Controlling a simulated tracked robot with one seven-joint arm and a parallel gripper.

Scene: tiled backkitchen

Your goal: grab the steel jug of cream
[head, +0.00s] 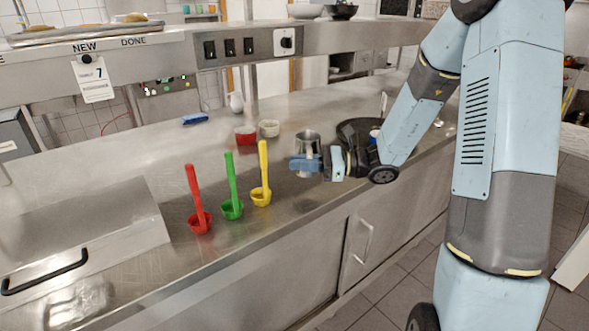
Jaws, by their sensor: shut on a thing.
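The steel jug (307,141) stands upright on the steel counter, right of the middle of the head view. Its upper body and rim show above my gripper. My gripper (305,163) comes in from the right, low and level, with its blue fingers around the jug's body. It is shut on the jug. The fingers hide part of the jug's lower body. The cream inside cannot be made out from here.
Red (198,208), green (232,195) and yellow (262,180) ladles stand left of the jug. Behind are a red tub (246,134), a pale tub (269,128), a white jug (236,102) and a blue cloth (195,119). A shelf (350,38) overhangs the back.

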